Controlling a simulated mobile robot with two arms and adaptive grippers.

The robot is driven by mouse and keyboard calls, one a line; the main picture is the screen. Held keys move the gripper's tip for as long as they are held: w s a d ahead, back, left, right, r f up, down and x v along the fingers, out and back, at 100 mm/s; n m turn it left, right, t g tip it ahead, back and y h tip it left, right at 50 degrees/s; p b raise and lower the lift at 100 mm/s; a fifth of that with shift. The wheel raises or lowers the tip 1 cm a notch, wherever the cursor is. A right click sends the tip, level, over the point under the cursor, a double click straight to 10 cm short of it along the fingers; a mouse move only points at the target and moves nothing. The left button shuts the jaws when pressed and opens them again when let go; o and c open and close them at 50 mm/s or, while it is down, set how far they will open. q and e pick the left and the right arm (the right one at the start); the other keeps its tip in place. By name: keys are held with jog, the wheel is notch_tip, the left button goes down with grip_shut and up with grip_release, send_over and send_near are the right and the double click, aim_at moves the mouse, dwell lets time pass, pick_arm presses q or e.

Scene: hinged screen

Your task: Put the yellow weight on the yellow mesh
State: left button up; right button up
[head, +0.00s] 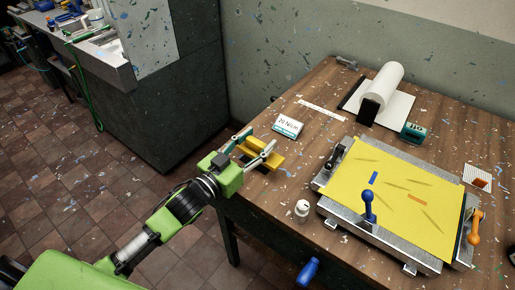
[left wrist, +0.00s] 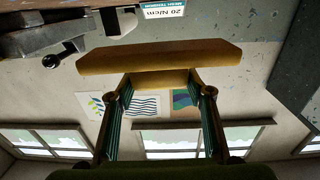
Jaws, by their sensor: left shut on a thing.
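The yellow weight (head: 285,151) is at the left edge of the wooden table. My left gripper (head: 257,154) is shut on it, and its fingers partly hide it in the head view. In the left wrist view the weight (left wrist: 160,57) shows as a long bar across the top, with its narrower part between my fingertips (left wrist: 160,88). I cannot tell whether it touches the table. The yellow mesh (head: 395,185) lies in a grey metal frame on the right of the table, well apart from the weight. My right gripper is not in view.
A "20 N/cm" card (head: 288,126) stands behind the weight. A small white jar (head: 302,208) stands left of the frame. A white roll (head: 381,82) and a teal device (head: 412,131) are behind.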

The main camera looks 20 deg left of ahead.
aim_at(258, 150)
pick_arm(q)
jog(key=shift+w+a+f, duration=0.1)
jog(key=shift+w+f, duration=0.5)
jog(key=f, duration=0.1)
jog(key=f+p, duration=0.1)
jog(key=shift+w+f, duration=0.35)
jog(key=shift+s+f, duration=0.1)
jog(key=shift+f, duration=0.25)
jog(key=shift+f, duration=0.2)
jog(key=o, duration=1.6)
jog(key=shift+f, duration=0.1)
jog(key=shift+c, duration=0.2)
